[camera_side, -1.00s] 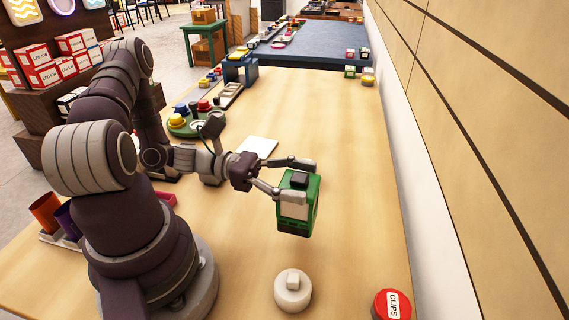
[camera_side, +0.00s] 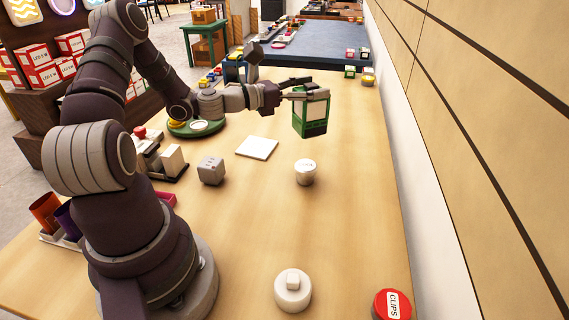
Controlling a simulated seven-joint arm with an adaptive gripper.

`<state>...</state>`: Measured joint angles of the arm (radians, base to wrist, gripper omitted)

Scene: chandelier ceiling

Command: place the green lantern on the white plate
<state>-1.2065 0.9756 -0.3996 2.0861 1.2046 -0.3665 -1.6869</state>
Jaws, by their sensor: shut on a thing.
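The green lantern (camera_side: 312,122), a boxy green body with pale panels, hangs in the air over the wooden table. My gripper (camera_side: 309,88) is shut on its upper part and holds it roughly upright. The white plate (camera_side: 257,147) looks like a flat white square lying on the table, to the left of the lantern and nearer the camera. Its top is bare. The lantern is apart from the plate, and its exact height above the table is hard to tell.
A white round tub (camera_side: 305,172) stands below the lantern in the picture, and a grey cube (camera_side: 211,170) is left of it. A white knobbed disc (camera_side: 293,290) and a red CLIPS tin (camera_side: 393,304) are in front. A green round tray (camera_side: 208,132) is at the left. The right side is clear.

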